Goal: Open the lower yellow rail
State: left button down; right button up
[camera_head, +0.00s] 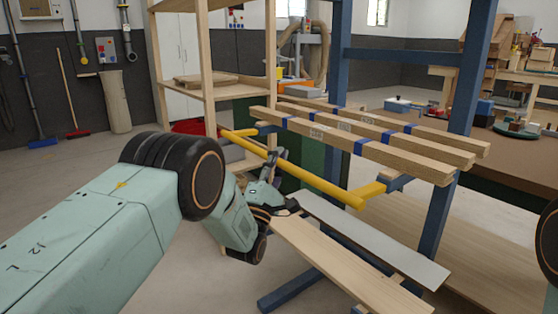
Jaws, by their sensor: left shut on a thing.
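The lower yellow rail (318,184) is a long bar running from the upper left to the lower right, in front of a blue rack (437,208). Short yellow side arms at both ends join it toward the rack, and it stands out from the rack's posts. My left gripper (275,170) is shut on the rail left of its middle, with its fingers partly hidden around the bar. Only a dark rounded part of my right arm shows at the right edge; the right gripper is out of view.
Several wooden boards with blue bands (365,142) lie on the rack above the rail. A pale board (372,240) and a wooden plank (345,268) lie below it. A wooden shelf unit (208,95) stands behind at left. Open floor shows at the left.

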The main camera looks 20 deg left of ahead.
pick_arm(q)
jog(key=shift+s+a, duration=0.1)
jog(key=shift+a, duration=0.15)
jog(key=c, duration=1.2)
grip_release()
jog(key=shift+s+r, duration=0.2)
jog(key=shift+r, duration=0.05)
jog(key=shift+w+f, duration=0.1)
jog(key=shift+w, duration=0.05)
jog(key=shift+s+f, duration=0.35)
jog(key=shift+s, duration=0.05)
jog(key=v, duration=0.6)
jog(key=shift+s+f, duration=0.2)
jog(key=shift+f, duration=0.1)
